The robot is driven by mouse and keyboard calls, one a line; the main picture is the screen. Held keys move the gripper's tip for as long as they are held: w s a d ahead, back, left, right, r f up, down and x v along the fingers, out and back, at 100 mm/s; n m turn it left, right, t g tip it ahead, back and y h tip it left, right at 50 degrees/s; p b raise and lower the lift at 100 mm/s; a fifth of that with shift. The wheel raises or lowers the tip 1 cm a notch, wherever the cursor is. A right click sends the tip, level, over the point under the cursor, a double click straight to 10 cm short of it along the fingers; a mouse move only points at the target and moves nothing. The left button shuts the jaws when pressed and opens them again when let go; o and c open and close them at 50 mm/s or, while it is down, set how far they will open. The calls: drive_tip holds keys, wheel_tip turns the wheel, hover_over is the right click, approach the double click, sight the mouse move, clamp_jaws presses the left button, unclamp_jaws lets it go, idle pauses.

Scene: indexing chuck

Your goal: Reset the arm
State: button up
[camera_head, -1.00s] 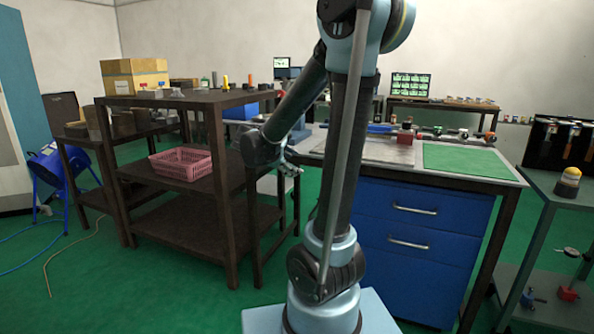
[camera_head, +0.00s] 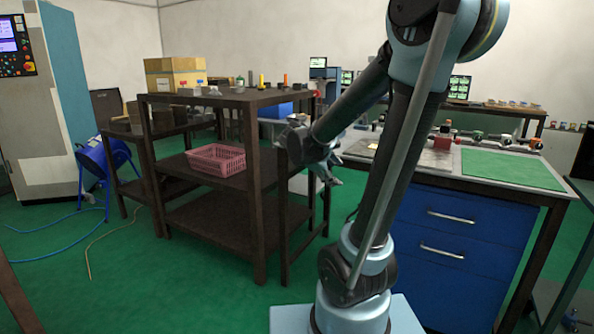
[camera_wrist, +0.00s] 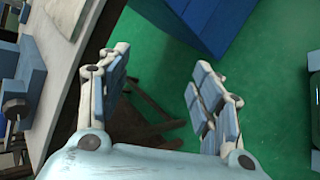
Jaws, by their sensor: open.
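My gripper (camera_head: 328,177) hangs at the end of my arm, in front of the gap between the dark shelf rack and the blue drawer bench in the head view. In the wrist view my gripper (camera_wrist: 165,105) has its two padded fingers spread wide apart with nothing between them. Past the fingers lie the green floor (camera_wrist: 165,55) and dark wooden framework. The fingers touch nothing that I can see.
The dark shelf rack (camera_head: 259,200) holds a pink basket (camera_head: 216,159) and a cardboard box (camera_head: 175,75). The blue drawer bench (camera_head: 440,228) stands right of my arm. A blue fan-like drum (camera_head: 105,163) stands at left. Green floor is open at front left.

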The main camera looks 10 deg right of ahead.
drive_tip(key=s+a+f+m+g+y, duration=0.1)
drive_tip(key=s+f+m+y, duration=0.3)
drive_tip(key=s, duration=0.8)
drive_tip(key=s+a+f+m+g+y, duration=0.2)
drive_tip(key=s+f+m, duration=0.5)
drive_tip(key=s, duration=0.5)
drive_tip(key=shift+s+a+f+m+g+y, duration=0.2)
drive_tip(key=shift+s+a+m+g+y, duration=0.15)
drive_tip(key=shift+a+m+y, duration=0.5)
drive_tip(key=shift+d, duration=0.15)
drive_tip(key=shift+w+f, duration=0.2)
drive_tip(key=shift+w, duration=0.2)
idle(0.6)
